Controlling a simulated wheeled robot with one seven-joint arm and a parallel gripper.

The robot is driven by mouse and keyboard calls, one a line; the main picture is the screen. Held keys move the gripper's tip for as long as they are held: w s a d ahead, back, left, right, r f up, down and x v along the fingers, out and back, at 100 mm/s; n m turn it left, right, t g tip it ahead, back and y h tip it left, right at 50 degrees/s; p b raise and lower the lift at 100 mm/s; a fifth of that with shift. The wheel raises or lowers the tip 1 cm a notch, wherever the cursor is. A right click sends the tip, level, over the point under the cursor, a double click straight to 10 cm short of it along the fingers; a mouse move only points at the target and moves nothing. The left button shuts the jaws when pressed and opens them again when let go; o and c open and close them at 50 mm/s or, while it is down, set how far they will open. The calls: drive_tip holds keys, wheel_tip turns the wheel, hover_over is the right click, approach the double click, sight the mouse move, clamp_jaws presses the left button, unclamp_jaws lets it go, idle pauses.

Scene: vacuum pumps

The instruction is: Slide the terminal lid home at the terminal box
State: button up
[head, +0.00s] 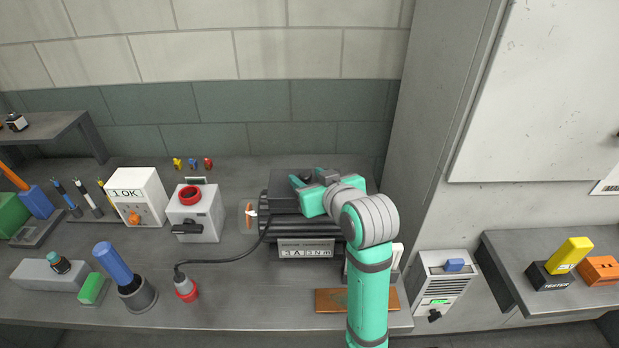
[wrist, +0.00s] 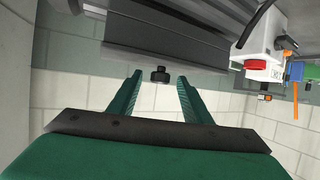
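The motor (head: 300,228) lies on the bench with a dark terminal box (head: 283,202) on top. A flat dark top (head: 283,178), apparently the terminal lid, shows there, partly hidden by my gripper (head: 308,182). In the wrist view a dark slab (wrist: 165,42), apparently the lid or box side, spans the top, with a small black knob (wrist: 160,75) at its edge. My gripper (wrist: 159,80) has its two green fingers spread apart, one on each side of the knob. Neither finger clearly touches it. I cannot tell how far the lid sits along the box.
A grey switch box (head: 196,210) with a red ring stands left of the motor. A black cable runs from the motor to a red plug (head: 186,289). A blue-handled tool (head: 113,265) stands at the front left. A grey cabinet wall rises on the right.

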drive_tip(key=v, duration=1)
drive_tip(key=shift+s, duration=0.4)
drive_tip(key=shift+w+d+r, duration=0.1)
idle(0.3)
